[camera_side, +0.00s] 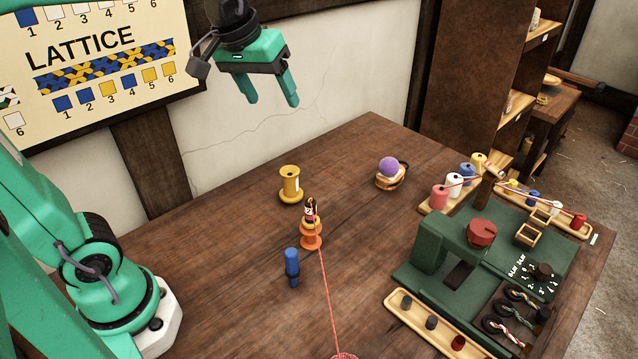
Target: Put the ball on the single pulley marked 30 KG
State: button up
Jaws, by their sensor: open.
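A purple ball (389,166) sits on top of a round wooden block with a pale band (391,183), towards the back right of the table. This block may be a pulley, but I can read no 30 KG mark on it or on anything else in view. My gripper (271,102) is high above the back of the table, to the upper left of the ball and well apart from it. Its two green fingers point down, spread apart, with nothing between them.
A yellow spool (290,185), an orange spool-like piece (311,239) with a red cord, and a blue peg (291,264) stand mid-table. A green workstation (440,280) and trays with bobbins fill the right.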

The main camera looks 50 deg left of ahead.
jog(key=s+f+m, duration=0.2)
jog(key=s+f, duration=0.1)
jog(key=s, duration=0.3)
jog(key=s+f+m+t, duration=0.1)
jog(key=s+f+m, duration=0.1)
jog(key=s+f, duration=0.2)
jog(key=shift+s+a+f, duration=0.15)
jog(key=shift+s+a, duration=0.1)
jog(key=shift+s, duration=0.85)
